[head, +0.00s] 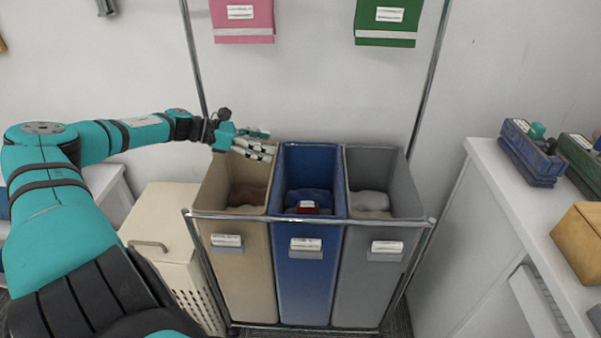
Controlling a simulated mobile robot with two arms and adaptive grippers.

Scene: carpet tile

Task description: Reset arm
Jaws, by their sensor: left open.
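My left arm, teal and black, comes in from the left and reaches toward a metal-framed hamper. My left gripper (262,142) is open and empty, just above the back rim of the beige bin (238,285). The blue bin (305,285) stands in the middle, with dark blue cloth (308,196) and a small red item (308,208) inside. The grey bin (366,290) on the right holds light grey cloth (371,200). Brownish cloth (247,196) lies in the beige bin. My right gripper is not in view.
A metal rail (320,218) runs across the bin fronts, with upright poles at both sides. A pink box (242,20) and a green box (387,22) are above. A cream basket (165,235) stands left. A white counter (500,190) on the right holds a blue crate (530,150) and yellow box (580,240).

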